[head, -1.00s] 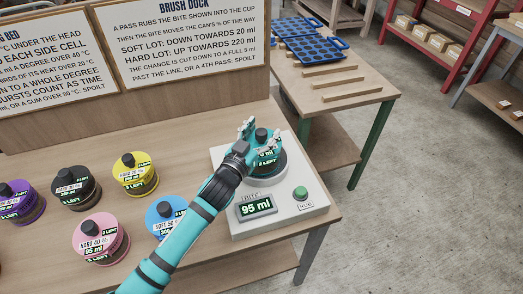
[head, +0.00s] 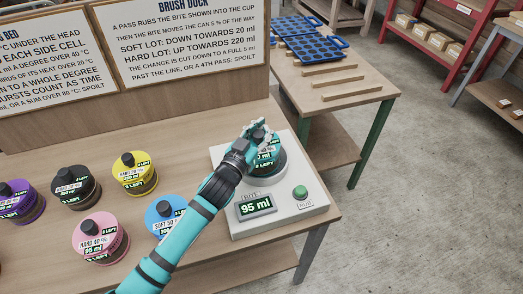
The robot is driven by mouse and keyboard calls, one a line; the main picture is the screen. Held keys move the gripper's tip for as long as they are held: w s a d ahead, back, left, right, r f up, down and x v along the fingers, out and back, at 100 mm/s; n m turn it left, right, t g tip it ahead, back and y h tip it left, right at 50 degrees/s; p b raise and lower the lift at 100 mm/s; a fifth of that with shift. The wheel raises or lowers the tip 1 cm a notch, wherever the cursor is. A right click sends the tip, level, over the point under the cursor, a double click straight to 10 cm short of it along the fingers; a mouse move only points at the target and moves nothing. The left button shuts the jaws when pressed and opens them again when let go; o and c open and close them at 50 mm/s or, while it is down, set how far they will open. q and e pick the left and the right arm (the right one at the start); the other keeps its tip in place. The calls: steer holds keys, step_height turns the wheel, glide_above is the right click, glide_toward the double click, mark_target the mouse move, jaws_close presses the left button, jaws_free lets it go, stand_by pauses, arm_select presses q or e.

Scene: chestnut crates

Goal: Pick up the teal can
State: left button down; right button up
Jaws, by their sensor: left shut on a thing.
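The teal can (head: 265,160) stands in the cup of the white brush dock (head: 287,214) at the right end of the table. Its dark knob is mostly hidden behind my fingers. My left gripper (head: 259,132) comes in from the left and is shut on the teal can near its top. The dock's display (head: 256,205) reads 95 ml, and a green button marked RUB (head: 300,192) sits to its right. My right gripper is not in view.
Blue (head: 165,215), pink (head: 101,240), yellow (head: 135,174), black (head: 76,187) and purple (head: 21,202) cans stand on the table to the left. A sign board (head: 189,39) rises behind. Another table (head: 362,85) holds blue trays (head: 308,38).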

arm_select(q)
steer(key=shift+f, duration=0.3)
